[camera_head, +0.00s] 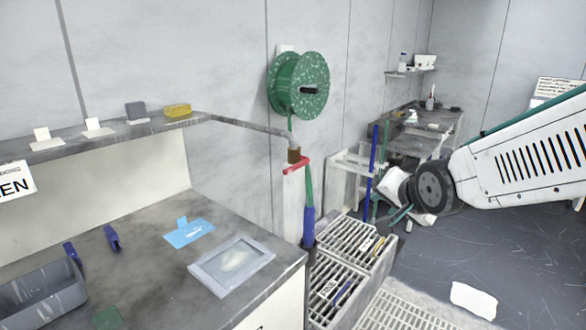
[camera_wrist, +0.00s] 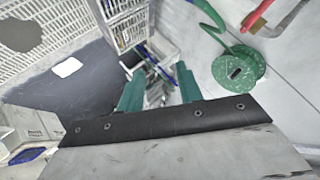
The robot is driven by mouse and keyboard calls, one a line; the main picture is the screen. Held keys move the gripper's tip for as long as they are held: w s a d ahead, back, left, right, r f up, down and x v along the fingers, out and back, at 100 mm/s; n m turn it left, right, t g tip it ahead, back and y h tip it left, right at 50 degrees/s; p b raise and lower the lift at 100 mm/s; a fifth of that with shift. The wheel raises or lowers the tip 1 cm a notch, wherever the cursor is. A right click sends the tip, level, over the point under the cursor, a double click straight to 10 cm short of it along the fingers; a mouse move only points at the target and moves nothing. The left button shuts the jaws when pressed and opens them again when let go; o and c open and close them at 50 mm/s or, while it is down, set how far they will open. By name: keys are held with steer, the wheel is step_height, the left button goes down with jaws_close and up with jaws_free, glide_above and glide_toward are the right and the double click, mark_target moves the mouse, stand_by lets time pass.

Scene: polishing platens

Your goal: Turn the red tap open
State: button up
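The red tap (camera_head: 296,165) is a red lever on the brown fitting at the end of a grey pipe, beside the bench, with a green and blue hose hanging below it. It also shows at the top right of the wrist view (camera_wrist: 257,14), beside the pipe. My gripper (camera_wrist: 159,88) has two green fingers held apart, with nothing seen between them. In the head view my gripper's end is to the right of the tap, well apart from it and partly hidden by my wrist.
A green hose reel (camera_head: 299,86) is on the wall above the tap. The grey bench (camera_head: 150,262) stands at left, with slotted racks (camera_head: 345,240) below the tap. A back table (camera_head: 428,125) stands beyond. A white sheet (camera_head: 473,300) lies on open dark floor.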

steer(key=w+a+m+t+y, duration=0.2)
steer(key=w+a+t, duration=0.1)
steer(key=w+a, duration=0.35)
steer(key=m+t+y, duration=0.4)
steer(key=y, duration=0.2)
glide_toward(296, 169)
steer(key=f+x, duration=0.1)
steer(key=x, duration=1)
steer(key=shift+d+r, duration=0.1)
steer(key=shift+r, duration=0.3)
jaws_close()
